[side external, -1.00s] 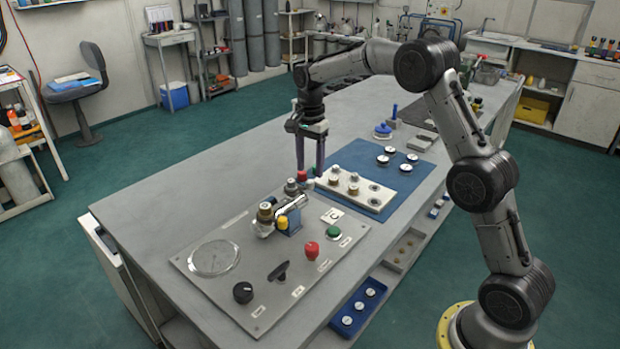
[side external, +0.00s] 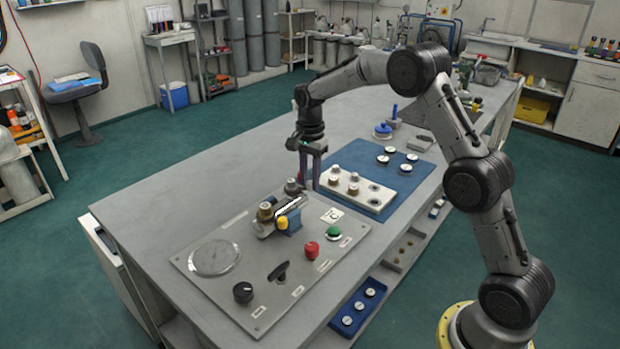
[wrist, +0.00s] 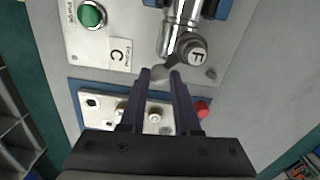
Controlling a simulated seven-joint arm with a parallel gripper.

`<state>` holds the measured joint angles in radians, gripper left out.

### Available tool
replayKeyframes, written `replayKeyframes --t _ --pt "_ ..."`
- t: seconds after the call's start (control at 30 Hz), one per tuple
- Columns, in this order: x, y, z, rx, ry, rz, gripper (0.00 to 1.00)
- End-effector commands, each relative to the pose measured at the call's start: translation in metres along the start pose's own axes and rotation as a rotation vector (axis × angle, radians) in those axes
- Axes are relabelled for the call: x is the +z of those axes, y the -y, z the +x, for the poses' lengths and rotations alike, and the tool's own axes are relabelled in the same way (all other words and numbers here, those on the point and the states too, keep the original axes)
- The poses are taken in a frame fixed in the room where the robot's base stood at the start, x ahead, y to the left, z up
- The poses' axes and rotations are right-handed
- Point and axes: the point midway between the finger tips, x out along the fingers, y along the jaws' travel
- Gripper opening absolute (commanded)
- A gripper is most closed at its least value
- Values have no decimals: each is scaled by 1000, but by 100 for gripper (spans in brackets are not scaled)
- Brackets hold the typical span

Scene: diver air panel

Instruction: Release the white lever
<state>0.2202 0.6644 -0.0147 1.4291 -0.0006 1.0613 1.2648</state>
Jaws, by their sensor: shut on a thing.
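The white lever (wrist: 161,73) shows as a small pale end between my fingertips in the wrist view. A dark arm joins it to a round grey hub marked F (wrist: 193,52), beside a chrome pipe (wrist: 182,14). My gripper (wrist: 160,72) has its two dark purple fingers closed in on the pale end. In the side view my gripper (side external: 309,190) is low at the far edge of the grey panel (side external: 215,300), near the brass-and-chrome valve (side external: 266,212). The lever itself is hidden there by the fingers.
A green button (side external: 333,231), a red knob (side external: 312,250) and black knobs (side external: 243,292) sit on the panel. A pale block with several fittings (side external: 373,203) lies on the blue mat (side external: 400,207) right beside my fingers. A red piece (wrist: 203,108) shows by the right finger.

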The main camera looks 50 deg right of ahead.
Motion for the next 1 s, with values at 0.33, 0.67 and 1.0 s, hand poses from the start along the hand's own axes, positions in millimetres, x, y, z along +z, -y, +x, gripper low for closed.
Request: replayKeyframes --t 0.33,0.67,1.0 --pt "-1 2 0 3 2 -71 0" --pt "-3 6 0 4 4 -196 0" --pt "-4 7 -1 3 4 -193 56"
